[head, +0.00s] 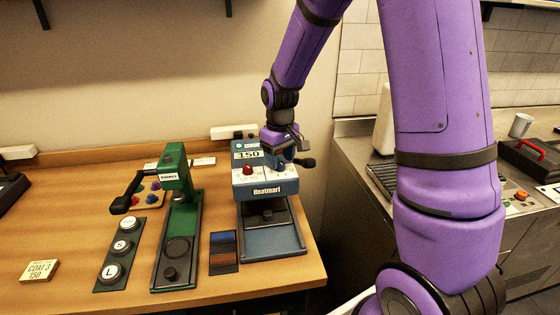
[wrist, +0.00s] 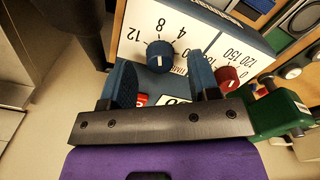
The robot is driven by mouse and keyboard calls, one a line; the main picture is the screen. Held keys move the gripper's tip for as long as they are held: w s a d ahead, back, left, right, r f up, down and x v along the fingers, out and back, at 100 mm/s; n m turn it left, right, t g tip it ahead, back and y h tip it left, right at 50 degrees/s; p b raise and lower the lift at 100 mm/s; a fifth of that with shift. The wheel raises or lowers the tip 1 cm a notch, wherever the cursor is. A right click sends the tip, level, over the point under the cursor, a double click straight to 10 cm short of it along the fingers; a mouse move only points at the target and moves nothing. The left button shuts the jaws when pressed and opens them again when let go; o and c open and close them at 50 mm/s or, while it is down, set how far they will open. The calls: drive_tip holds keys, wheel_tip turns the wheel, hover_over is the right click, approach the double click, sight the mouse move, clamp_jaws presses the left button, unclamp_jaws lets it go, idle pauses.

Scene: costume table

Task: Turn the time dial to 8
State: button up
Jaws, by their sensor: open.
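The time dial (wrist: 159,53) is a dark blue knob on the white panel of the blue Heatmarl press (head: 266,187). No contact is visible.
A red knob (wrist: 228,78) is just right of the right finger in the wrist view. The press has a display (head: 248,154) reading 150 and a black handle (head: 304,162). A green press (head: 175,175) stands left on the wooden table (head: 70,225).

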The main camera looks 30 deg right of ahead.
sight(280, 163)
wheel_tip(280, 163, up, 10)
drive_tip(key=shift+f, duration=0.2)
idle(0.5)
drive_tip(key=s+r+m+t, duration=0.1)
drive_tip(key=s+r, duration=0.3)
drive_tip(key=s, duration=0.4)
drive_tip(key=s+a+r+m+t, duration=0.1)
drive_tip(key=s+r, duration=0.3)
drive_tip(key=s, duration=0.5)
drive_tip(key=s+r+t, duration=0.3)
drive_tip(key=s+r, duration=0.1)
drive_tip(key=s, duration=0.5)
drive_tip(key=shift+s+a+r+m, duration=0.2)
drive_tip(key=shift+s+a+m, duration=0.05)
drive_tip(key=shift+a+m, duration=0.15)
